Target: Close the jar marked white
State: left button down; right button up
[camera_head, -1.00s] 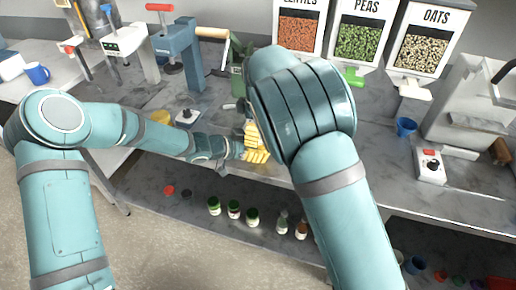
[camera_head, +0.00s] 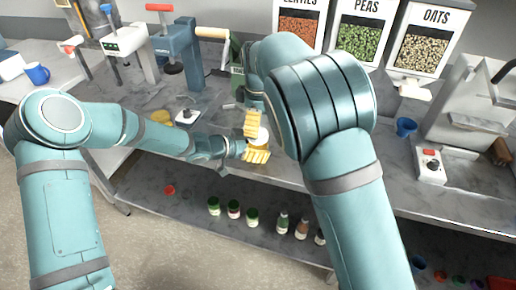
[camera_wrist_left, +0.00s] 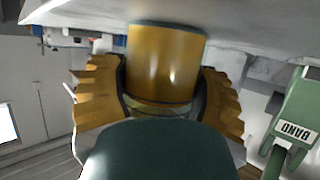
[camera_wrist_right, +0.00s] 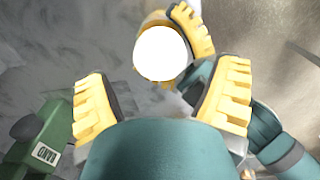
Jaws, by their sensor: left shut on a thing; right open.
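An amber jar (camera_wrist_left: 166,62) stands between the fingers of my left gripper (camera_wrist_left: 163,85), which is shut on it. In the head view my left gripper (camera_head: 257,141) holds it near the counter's front edge, with the jar's white round top (camera_head: 263,134) showing between the yellow fingers. In the right wrist view this white top (camera_wrist_right: 161,54) is a bright disc; I cannot tell whether it is a seated lid. My right gripper (camera_wrist_right: 162,98) is open, with its fingers spread and nothing between them. In the head view my right arm hides most of that gripper. No marking on the jar is readable.
A green holder marked BAND (camera_wrist_right: 38,135) stands near the grippers. Behind are a blue press (camera_head: 177,52) and several food dispensers (camera_head: 361,40). A blue cup (camera_head: 405,126) and a red-button box (camera_head: 430,163) stand at right. Small bottles (camera_head: 252,217) stand on the lower shelf.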

aim_at(258, 146)
jog(key=shift+r, duration=0.45)
jog(key=shift+r, duration=0.1)
jog(key=shift+r, duration=1.7)
jog(key=shift+f, duration=0.1)
jog(key=shift+f, duration=3.95)
